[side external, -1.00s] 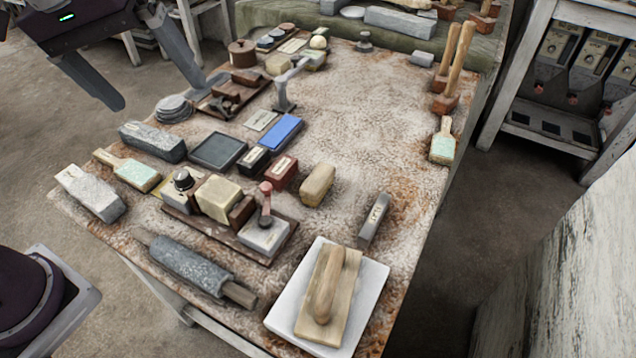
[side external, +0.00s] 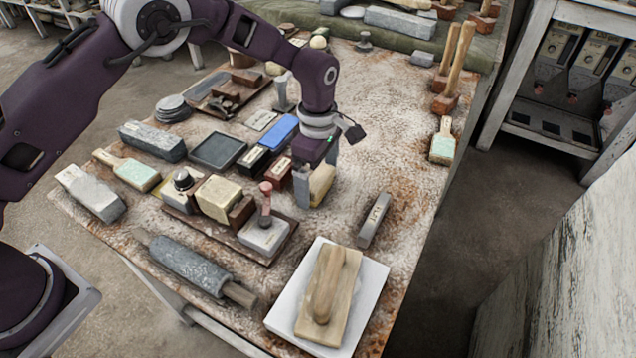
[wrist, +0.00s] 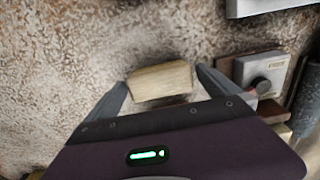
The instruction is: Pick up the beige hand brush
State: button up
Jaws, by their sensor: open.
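The beige hand brush (side external: 322,184), a rounded beige block, lies on the worn table right of the small dark red box. In the wrist view the brush (wrist: 160,82) sits between the fingertips, with gaps at both ends. My gripper (side external: 318,178) points down over it, open, one finger on either side. The wrist view also shows the gripper (wrist: 161,80) with its two fingers spread and nothing held. Part of the brush is hidden behind my gripper in the side view.
A dark red box (side external: 279,172) stands close left of the brush. A board with blocks and a red-knobbed stamp (side external: 265,205) is to the lower left. A grey block (side external: 373,220) and a white tray (side external: 375,285) with a wooden float are nearer. The table right of the brush is clear.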

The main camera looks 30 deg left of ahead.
aim_at(318, 177)
jog(key=shift+f, duration=0.2)
jog(key=shift+c, duration=0.4)
jog(key=c, duration=1.3)
jog(key=shift+o, duration=0.2)
notch_tip(318, 177, up, 10)
jog(key=shift+r, duration=0.1)
jog(key=o, duration=0.6)
jog(key=c, duration=0.4)
